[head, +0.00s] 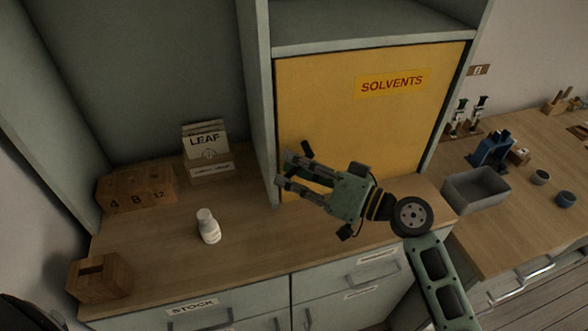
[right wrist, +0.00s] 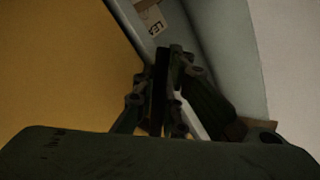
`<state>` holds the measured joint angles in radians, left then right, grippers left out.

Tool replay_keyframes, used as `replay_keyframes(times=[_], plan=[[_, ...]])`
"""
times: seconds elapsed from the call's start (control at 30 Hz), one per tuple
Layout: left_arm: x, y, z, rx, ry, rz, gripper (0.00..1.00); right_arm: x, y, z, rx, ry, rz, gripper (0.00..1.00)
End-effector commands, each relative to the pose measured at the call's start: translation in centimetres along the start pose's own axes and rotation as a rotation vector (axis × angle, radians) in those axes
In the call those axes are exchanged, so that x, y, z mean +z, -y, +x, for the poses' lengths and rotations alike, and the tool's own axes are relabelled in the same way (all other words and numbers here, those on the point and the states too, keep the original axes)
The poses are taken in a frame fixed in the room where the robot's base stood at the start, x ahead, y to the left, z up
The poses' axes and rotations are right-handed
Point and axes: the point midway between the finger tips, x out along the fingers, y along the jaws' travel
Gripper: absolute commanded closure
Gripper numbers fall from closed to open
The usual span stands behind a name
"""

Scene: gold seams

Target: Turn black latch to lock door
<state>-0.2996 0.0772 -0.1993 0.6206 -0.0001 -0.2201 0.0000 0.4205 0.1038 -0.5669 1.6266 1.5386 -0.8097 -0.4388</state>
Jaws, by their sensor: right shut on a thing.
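The yellow cabinet door (head: 350,120) has a SOLVENTS label (head: 392,83) and sits flush in its grey frame, looking closed. The black latch (head: 307,149) is at the door's left edge; its upper end sticks out at a tilt past my fingers. My right gripper (head: 287,170) reaches in from the right and is shut on the latch. In the right wrist view the latch (right wrist: 160,82) shows as a dark upright bar between the fingers (right wrist: 169,95). The fingers hide much of the latch in the head view. My left gripper is not in view.
A white bottle (head: 208,227), a LEAF box (head: 206,150), a numbered wooden block (head: 137,198) and a slotted wooden box (head: 98,277) stand on the counter to the left. A grey bin (head: 476,190) stands on the right bench. The counter's middle is clear.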

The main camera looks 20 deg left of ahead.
Motion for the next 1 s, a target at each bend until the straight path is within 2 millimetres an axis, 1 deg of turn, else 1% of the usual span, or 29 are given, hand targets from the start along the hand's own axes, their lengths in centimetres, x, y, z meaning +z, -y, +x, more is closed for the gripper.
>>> replay_keyframes(times=[0.27,0.57,0.77,1.0], plan=[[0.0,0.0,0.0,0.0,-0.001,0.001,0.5,0.0,-0.2,-0.1,0.019,0.023,-0.035,1.0],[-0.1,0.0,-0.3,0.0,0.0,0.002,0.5,0.0,-0.9,-0.7,0.098,0.129,-0.176,1.0],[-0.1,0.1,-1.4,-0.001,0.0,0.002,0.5,-0.2,-1.4,-1.2,0.17,0.228,-0.303,1.0],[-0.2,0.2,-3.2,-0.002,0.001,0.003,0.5,-0.5,-2.0,-1.8,0.248,0.333,-0.438,1.0]])
